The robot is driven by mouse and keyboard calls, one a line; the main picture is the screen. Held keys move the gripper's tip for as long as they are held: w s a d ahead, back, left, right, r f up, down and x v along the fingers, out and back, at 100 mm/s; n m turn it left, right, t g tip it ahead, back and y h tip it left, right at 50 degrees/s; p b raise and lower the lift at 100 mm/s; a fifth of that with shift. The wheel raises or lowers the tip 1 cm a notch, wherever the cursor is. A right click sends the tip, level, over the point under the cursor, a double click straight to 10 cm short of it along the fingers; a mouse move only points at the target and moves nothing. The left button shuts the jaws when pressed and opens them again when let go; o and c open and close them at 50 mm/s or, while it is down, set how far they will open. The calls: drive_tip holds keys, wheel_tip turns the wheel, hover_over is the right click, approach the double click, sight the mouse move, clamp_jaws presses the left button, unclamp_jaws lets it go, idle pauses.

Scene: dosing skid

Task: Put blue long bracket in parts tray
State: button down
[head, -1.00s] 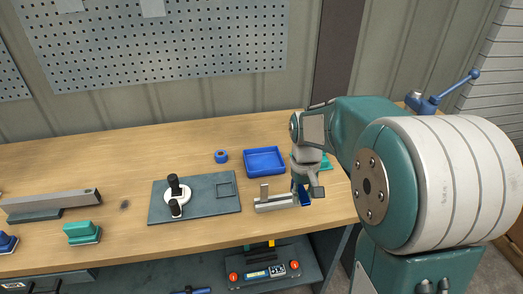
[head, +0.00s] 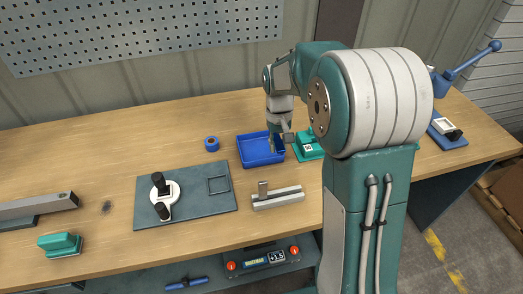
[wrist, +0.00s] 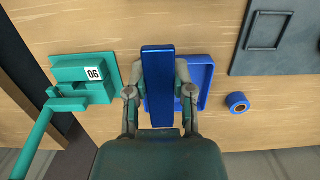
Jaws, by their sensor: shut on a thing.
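The blue long bracket (wrist: 158,75) is held between the two fingers of my gripper (wrist: 160,91) in the wrist view, its long face toward the camera. The blue parts tray (wrist: 206,86) lies behind and below it, partly hidden by the bracket and fingers. In the head view my gripper (head: 277,132) is over the right part of the parts tray (head: 250,153). There the bracket is mostly hidden and hard to tell from the tray. The visible tray floor looks empty. I cannot tell whether the bracket touches the tray.
A green clamp-like fixture (head: 309,146) stands close right of the tray. A grey metal channel (head: 277,198) lies in front. A dark plate (head: 184,195) with a white-and-black fitting and a blue ring (head: 211,143) are to the left. The bench between them is clear.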

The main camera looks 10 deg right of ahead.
drive_tip(key=w+f, duration=0.2)
drive_tip(key=w+a+f, duration=0.1)
drive_tip(key=w+f, duration=0.1)
drive_tip(key=w+a+f, duration=0.1)
drive_tip(key=w+f, duration=0.2)
drive_tip(key=shift+w+a, duration=0.1)
drive_tip(key=shift+a, duration=0.1)
drive_tip(key=shift+w+f, duration=0.1)
drive_tip(key=shift+f, duration=1.55)
drive_tip(key=shift+f, duration=0.1)
drive_tip(key=shift+c, duration=2.4)
unclamp_jaws()
